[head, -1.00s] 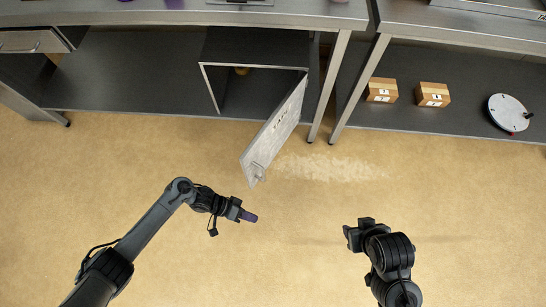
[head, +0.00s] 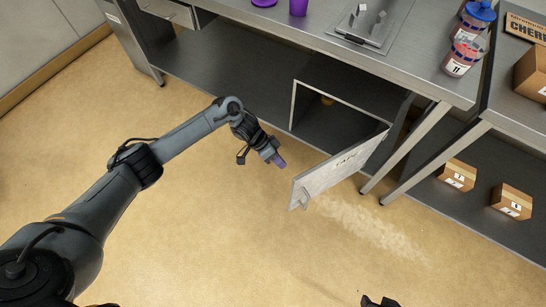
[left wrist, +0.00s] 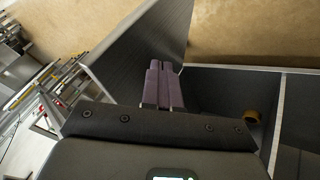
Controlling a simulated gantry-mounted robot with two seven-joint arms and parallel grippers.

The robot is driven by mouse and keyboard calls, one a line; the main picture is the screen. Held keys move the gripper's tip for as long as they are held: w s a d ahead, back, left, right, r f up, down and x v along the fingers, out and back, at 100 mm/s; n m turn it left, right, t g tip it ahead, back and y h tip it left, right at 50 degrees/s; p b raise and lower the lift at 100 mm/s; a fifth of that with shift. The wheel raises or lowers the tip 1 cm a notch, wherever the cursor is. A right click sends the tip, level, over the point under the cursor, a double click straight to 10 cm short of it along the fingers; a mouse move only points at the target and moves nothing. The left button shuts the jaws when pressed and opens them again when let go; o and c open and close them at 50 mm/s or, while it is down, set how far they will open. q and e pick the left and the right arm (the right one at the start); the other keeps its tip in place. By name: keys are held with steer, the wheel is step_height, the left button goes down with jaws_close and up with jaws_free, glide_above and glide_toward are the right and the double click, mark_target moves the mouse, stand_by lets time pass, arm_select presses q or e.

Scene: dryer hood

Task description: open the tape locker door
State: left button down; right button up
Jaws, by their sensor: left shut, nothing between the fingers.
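The tape locker (head: 345,112) is a dark box with a light metal rim on the shelf under the bench. Its grey door (head: 340,173) stands wide open, swung out to the right over the floor. A roll of tape (left wrist: 252,116) shows inside in the left wrist view and is a small yellow spot in the head view. My left gripper (head: 278,160), with purple fingertips, is shut and empty in front of the opening, left of the door. It also shows in the left wrist view (left wrist: 163,82). My right gripper (head: 378,301) barely shows at the bottom edge.
Small cardboard boxes (head: 458,174) stand on the lower shelf to the right. A metal bench leg (head: 405,150) slants close beside the door. The floor (head: 230,240) in front is clear. Jars (head: 464,52) and a purple cup (head: 298,7) are on the benchtop.

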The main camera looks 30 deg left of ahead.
arm_select(q)
steer(key=s+d+f+b, duration=0.1)
steer(key=d+f, duration=0.2)
steer(key=d, duration=0.2)
steer(key=shift+s+d+b, duration=0.3)
steer(key=shift+s+d, duration=0.05)
arm_select(e)
steer(key=shift+s+f, duration=0.1)
steer(key=shift+f, duration=1.05)
